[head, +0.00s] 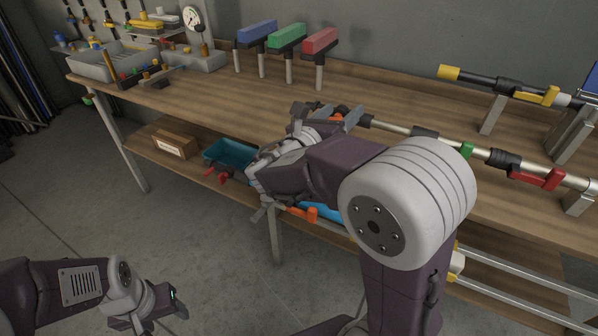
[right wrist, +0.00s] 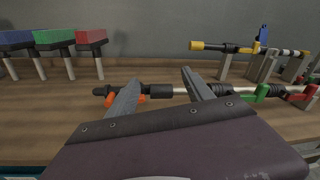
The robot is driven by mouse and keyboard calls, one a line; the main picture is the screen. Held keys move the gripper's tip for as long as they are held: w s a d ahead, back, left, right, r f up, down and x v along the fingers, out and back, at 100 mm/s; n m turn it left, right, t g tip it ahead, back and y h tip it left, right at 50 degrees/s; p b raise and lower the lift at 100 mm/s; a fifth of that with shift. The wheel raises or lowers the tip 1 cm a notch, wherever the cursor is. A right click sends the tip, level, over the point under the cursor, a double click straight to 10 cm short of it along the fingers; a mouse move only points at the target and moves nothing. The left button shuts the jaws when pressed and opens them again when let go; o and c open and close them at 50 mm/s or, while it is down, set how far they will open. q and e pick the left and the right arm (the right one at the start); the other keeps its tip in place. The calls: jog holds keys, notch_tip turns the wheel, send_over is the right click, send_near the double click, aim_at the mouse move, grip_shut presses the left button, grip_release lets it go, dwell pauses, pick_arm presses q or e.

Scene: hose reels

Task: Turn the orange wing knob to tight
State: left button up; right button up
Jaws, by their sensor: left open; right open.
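An orange part with two orange pieces (right wrist: 110,99) sits at the left end of a horizontal pipe in the right wrist view; it looks like the wing knob. The left finger of my right gripper partly hides it. In the head view, only a little orange (head: 337,115) shows beside that gripper. Contact with the orange part cannot be told. My left gripper (head: 170,308) is open and empty, low over the floor at bottom left.
The pipe carries green (head: 467,150) and red (head: 540,179) handles. A yellow-tipped black pipe (head: 449,72) stands behind on posts. Blue, green and red T-shaped blocks (head: 320,40) stand at the back. Another orange piece (head: 305,213) shows below the bench (head: 190,100). The bench's left middle is clear.

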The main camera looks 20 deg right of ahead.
jog(key=shift+w+a+f+n+t+y+b, duration=0.8)
jog(key=shift+a+f+b, duration=1.3)
jog(key=shift+f, duration=1.75)
jog(key=b+x, duration=0.2)
jog(key=x, duration=0.6)
jog(key=shift+w+d+r, duration=0.1)
jog(key=shift+w+d, duration=0.15)
jog(key=shift+w, duration=0.05)
pick_arm(q)
notch_tip(320, 180, down, 10)
jog(key=shift+a+r, duration=0.2)
jog(key=shift+s, duration=0.15)
jog(key=shift+f, duration=0.1)
pick_arm(e)
grip_shut()
